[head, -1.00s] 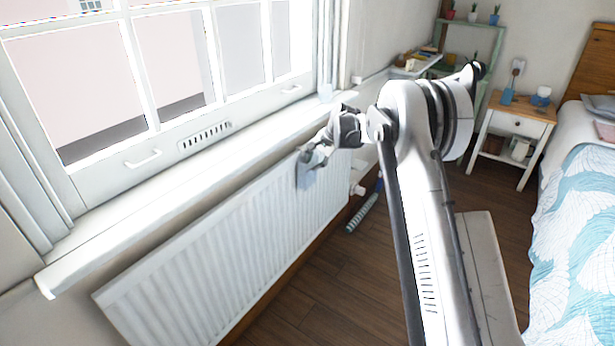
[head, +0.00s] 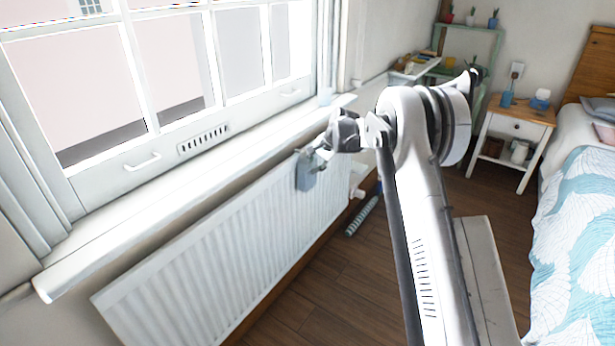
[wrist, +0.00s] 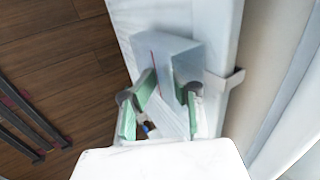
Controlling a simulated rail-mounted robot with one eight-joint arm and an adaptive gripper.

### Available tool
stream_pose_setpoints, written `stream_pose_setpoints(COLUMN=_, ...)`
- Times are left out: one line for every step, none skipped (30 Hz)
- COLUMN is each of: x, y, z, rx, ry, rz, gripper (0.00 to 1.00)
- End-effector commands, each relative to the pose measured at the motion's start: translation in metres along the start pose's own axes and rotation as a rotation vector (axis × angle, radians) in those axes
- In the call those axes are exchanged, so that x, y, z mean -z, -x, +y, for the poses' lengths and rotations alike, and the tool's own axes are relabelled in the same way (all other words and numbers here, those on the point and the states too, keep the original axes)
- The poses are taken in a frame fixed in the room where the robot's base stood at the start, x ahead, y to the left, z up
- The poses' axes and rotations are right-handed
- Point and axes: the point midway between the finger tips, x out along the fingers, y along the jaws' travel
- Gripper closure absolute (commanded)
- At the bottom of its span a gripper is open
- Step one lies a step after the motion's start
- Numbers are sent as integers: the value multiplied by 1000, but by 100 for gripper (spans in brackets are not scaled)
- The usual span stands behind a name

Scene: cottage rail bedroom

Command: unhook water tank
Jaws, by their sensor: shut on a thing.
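The water tank (head: 307,174) is a small grey-blue box at the front face of the white radiator (head: 225,250), near its far end under the window sill. My gripper (head: 313,156) is shut on the tank's upper part. In the wrist view the tank (wrist: 186,60) lies between and beyond the green-padded fingers of my gripper (wrist: 170,88). A grey hook-like metal piece (wrist: 226,80) juts past the radiator's edge to the right of the tank. Whether it bears on the radiator is unclear. The tank's side toward the radiator is hidden.
The white window sill (head: 190,175) overhangs the radiator closely. A bedside table (head: 515,128) and bed (head: 575,235) stand at the right.

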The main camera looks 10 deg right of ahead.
Motion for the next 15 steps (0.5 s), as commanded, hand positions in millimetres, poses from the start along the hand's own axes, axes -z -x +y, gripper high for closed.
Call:
stream_pose_setpoints(x=-2, y=1, z=-5, rx=7, ry=2, rz=-1, gripper=100)
stream_pose_setpoints(x=-2, y=1, z=-6, rx=7, ry=2, rz=-1, gripper=100)
stream_pose_setpoints(x=-2, y=2, z=-6, rx=8, ry=2, rz=-1, gripper=100)
stream_pose_setpoints(x=-2, y=3, z=-7, rx=8, ry=2, rz=-1, gripper=100)
stream_pose_setpoints(x=-2, y=4, z=-8, rx=8, ry=2, rz=-1, gripper=100)
stream_pose_setpoints(x=-2, y=4, z=-8, rx=8, ry=2, rz=-1, gripper=100)
stream_pose_setpoints(x=-2, y=5, z=-9, rx=8, ry=2, rz=-1, gripper=100)
stream_pose_setpoints(x=-3, y=6, z=-9, rx=8, ry=2, rz=-2, gripper=100)
stream_pose_setpoints(x=-3, y=7, z=-10, rx=9, ry=2, rz=-2, gripper=100)
stream_pose_setpoints(x=-3, y=7, z=-10, rx=9, ry=2, rz=-2, gripper=100)
stream_pose_setpoints(x=-3, y=8, z=-11, rx=9, ry=3, rz=-2, gripper=100)
stream_pose_setpoints(x=-3, y=9, z=-12, rx=9, ry=3, rz=-2, gripper=100)
stream_pose_setpoints(x=-3, y=9, z=-12, rx=9, ry=3, rz=-2, gripper=100)
stream_pose_setpoints(x=-3, y=10, z=-12, rx=9, ry=3, rz=-2, gripper=100)
stream_pose_setpoints(x=-3, y=11, z=-13, rx=9, ry=3, rz=-2, gripper=100)
